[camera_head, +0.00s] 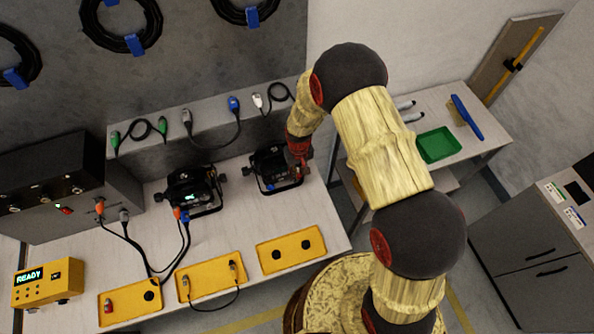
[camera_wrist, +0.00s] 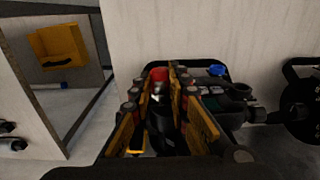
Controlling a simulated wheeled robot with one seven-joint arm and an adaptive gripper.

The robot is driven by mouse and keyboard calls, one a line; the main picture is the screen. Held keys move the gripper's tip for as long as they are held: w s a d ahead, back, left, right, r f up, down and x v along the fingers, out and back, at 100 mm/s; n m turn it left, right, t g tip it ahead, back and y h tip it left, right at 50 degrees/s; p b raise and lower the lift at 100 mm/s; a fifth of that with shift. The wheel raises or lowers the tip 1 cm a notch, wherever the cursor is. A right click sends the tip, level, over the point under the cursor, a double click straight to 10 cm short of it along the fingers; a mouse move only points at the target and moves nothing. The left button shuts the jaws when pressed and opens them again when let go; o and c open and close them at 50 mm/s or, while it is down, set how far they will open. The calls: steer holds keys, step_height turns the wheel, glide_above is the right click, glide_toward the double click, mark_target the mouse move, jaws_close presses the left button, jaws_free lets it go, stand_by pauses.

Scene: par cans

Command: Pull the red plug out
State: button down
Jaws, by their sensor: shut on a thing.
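My gripper (camera_head: 297,165) reaches down over the right-hand black par can (camera_head: 268,170) on the bench. In the wrist view my gripper (camera_wrist: 164,92) has its fingers closed around a plug with a red end, the red plug (camera_wrist: 158,74). The red end shows between and just beyond the fingertips. The fingers hide much of its body, and I cannot tell whether it is seated in a socket. In the head view the gripper hides the plug. A blue connector (camera_wrist: 217,70) sits on the can, to the right of the fingers.
A second par can (camera_head: 193,192) stands to the left with cables plugged in. Yellow trays (camera_head: 290,250) line the bench front. A ledge behind holds cables with green, blue and white connectors. A side table with a green tray (camera_head: 436,146) stands right, across a gap.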

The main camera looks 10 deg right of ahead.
steer(key=shift+s+d, duration=0.15)
steer(key=shift+s, duration=0.45)
stand_by(0.3)
steer(key=shift+s, duration=0.35)
steer(key=shift+s+d, duration=0.1)
steer(key=shift+s, duration=0.2)
steer(key=shift+s+d, duration=0.1)
steer(key=shift+s, duration=0.25)
steer(key=shift+s+d, duration=0.1)
steer(key=shift+s, duration=0.6)
